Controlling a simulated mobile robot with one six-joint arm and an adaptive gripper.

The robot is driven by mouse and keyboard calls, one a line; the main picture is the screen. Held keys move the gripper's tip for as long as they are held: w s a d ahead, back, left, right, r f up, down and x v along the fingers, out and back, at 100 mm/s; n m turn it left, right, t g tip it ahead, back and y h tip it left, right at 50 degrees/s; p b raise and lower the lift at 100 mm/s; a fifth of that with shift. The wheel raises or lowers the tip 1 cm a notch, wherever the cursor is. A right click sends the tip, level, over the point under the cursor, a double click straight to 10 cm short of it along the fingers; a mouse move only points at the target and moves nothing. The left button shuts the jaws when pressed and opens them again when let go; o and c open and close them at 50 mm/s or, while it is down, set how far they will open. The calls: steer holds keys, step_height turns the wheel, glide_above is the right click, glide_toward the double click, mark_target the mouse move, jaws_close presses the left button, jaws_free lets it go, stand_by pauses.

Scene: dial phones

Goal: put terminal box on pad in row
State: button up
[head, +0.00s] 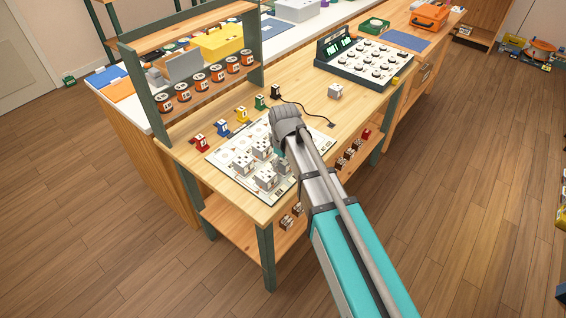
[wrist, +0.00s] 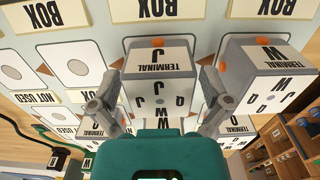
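A second white terminal box, marked W (wrist: 270,80), stands just to the right, close to the right finger. Several white boxes (head: 243,164) stand on the printed mat (head: 222,157) in the head view. The mat has pads labelled BOX, and a pad labelled NOT USED (wrist: 30,67) at left is empty. In the head view, my arm hides the fingers.
Small red, blue, yellow and green pieces (head: 221,128) line the mat's back edge. A separate white box (head: 335,91) stands behind, near a black cable. A dial console (head: 365,62) is at the back right. A rack with orange-rimmed spools (head: 200,85) stands at left. Wooden cubbies (wrist: 290,145) show at lower right.

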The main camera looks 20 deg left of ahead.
steer(key=shift+r, duration=0.15)
step_height(320, 180, up, 12)
steer(key=p, duration=1.2)
stand_by(0.4)
stand_by(0.8)
steer(key=s+d+m, duration=0.3)
steer(key=d+m, duration=0.3)
steer(key=d, duration=1.2)
steer(key=s+d+m, duration=0.3)
steer(key=d+m, duration=0.4)
steer(key=d, duration=1.1)
steer(key=shift+d, duration=0.2)
